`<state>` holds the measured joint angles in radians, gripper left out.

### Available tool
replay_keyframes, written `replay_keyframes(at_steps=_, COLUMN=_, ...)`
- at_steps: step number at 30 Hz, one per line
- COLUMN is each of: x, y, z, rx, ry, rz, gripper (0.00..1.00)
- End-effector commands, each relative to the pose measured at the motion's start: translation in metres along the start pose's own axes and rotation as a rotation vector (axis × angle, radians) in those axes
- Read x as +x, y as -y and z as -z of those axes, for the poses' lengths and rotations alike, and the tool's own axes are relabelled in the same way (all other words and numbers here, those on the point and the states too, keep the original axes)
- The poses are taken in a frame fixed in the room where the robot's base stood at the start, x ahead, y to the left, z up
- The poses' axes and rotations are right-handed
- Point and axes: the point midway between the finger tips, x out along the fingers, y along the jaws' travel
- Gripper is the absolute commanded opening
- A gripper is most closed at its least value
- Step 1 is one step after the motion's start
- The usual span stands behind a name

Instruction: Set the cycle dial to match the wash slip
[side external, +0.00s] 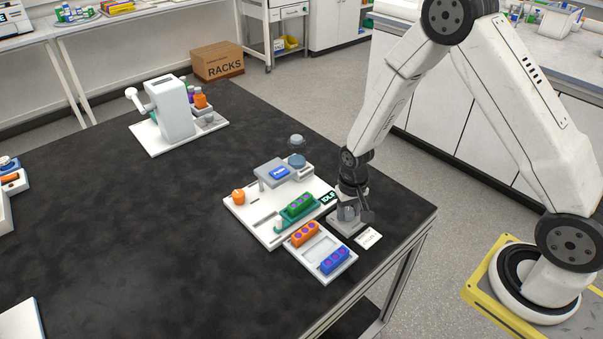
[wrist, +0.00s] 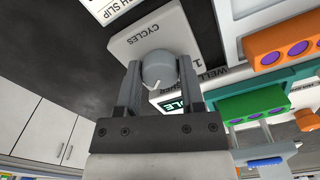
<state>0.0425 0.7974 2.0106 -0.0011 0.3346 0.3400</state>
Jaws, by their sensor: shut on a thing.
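A grey round dial (wrist: 158,68) with a white pointer line sits on a pale panel (wrist: 128,46) marked CYCLES. A "1" is legible beside the dial; other markings are hidden. My gripper (wrist: 159,76) is shut on the dial, one finger on each side. In the side view my gripper (side external: 349,211) is down at the panel on the device's right side and mostly covers the dial. The wash slip (side external: 368,238) is a small white card on the table beside the panel; the wrist view shows only its edge (wrist: 110,5) with "SLIP", its setting out of view.
The white device base (side external: 262,228) carries a green block (side external: 299,206), a blue button (side external: 279,172) and an IDLE display (side external: 328,198). A tray in front holds an orange block (side external: 306,234) and a blue block (side external: 335,260). A white dispenser (side external: 172,112) stands farther back.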

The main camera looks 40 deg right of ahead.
Motion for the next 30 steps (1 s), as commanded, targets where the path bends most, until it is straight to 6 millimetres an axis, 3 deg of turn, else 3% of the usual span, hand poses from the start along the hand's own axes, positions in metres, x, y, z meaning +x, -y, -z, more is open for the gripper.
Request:
replay_keyframes(at_steps=9, x=-0.0008, y=0.0007, z=0.0019, rx=0.007, ry=-0.006, rz=0.003, gripper=0.0)
replay_keyframes(at_steps=10, x=-0.0008, y=0.0007, z=0.0019, rx=0.007, ry=-0.006, rz=0.003, gripper=0.52)
replay_keyframes(at_steps=13, x=-0.0007, y=0.0005, z=0.0015, rx=0.006, ry=-0.004, rz=0.002, gripper=0.84)
replay_keyframes(at_steps=30, x=-0.0082, y=0.0002, z=0.0009, rx=0.004, ry=-0.003, rz=0.001, gripper=0.84)
